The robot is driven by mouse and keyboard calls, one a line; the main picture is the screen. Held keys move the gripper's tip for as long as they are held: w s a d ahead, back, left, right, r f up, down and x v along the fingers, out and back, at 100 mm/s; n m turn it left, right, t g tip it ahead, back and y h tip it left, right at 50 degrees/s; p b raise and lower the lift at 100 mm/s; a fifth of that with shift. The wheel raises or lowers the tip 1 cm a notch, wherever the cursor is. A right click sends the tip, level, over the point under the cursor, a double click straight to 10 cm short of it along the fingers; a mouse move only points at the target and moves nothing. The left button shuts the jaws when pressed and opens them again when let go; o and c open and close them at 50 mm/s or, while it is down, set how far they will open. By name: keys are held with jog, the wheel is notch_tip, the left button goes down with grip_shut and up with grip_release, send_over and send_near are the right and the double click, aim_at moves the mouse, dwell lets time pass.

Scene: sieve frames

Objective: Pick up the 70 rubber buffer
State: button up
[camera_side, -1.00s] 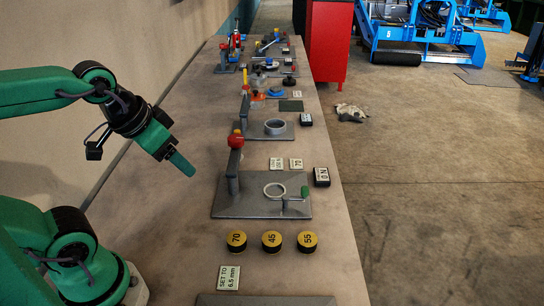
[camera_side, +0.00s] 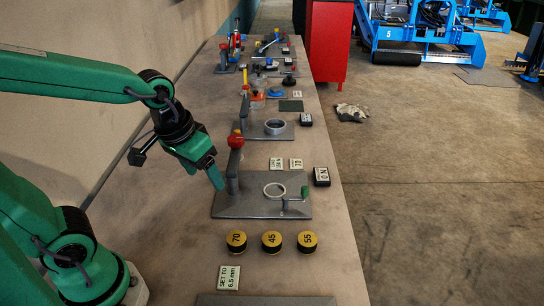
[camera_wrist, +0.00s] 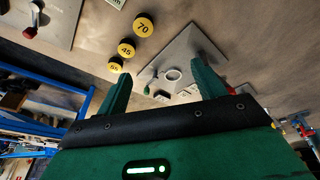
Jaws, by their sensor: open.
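The 70 rubber buffer (camera_side: 236,242) is a short black cylinder with a yellow top marked 70. It stands on the bench at the left end of a row, and it also shows in the wrist view (camera_wrist: 143,25). Beside it stand the 45 buffer (camera_side: 272,242) and the 55 buffer (camera_side: 307,242), alike in look.
The grey plate (camera_side: 240,208) carries a ring, a green-handled part and a red-topped post (camera_side: 235,139) close to my gripper. A "SET TO 6.5 mm" card (camera_side: 228,278) lies in front of the 70 buffer. A black display (camera_side: 321,176) stands right of the plate.

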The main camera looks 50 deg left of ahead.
aim_at(237, 237)
jog(key=w+d+f+g, duration=0.1)
jog(key=f, duration=0.2)
jog(key=w+d+f+n+g, duration=0.1)
jog(key=f, duration=0.3)
jog(key=w+d+f+n+g, duration=0.1)
jog(key=f, duration=0.2)
jog(key=shift+w+d+f, duration=0.25)
jog(key=shift+d+f, duration=0.05)
jog(key=shift+d, duration=0.1)
jog(key=shift+f, duration=1.3)
jog(key=shift+w+d+f, duration=0.1)
jog(key=shift+f, duration=1.2)
jog(key=shift+w+d+f, duration=0.1)
jog(key=shift+f, duration=1.2)
jog(key=c, duration=1.1)
jog(key=shift+r, duration=0.2)
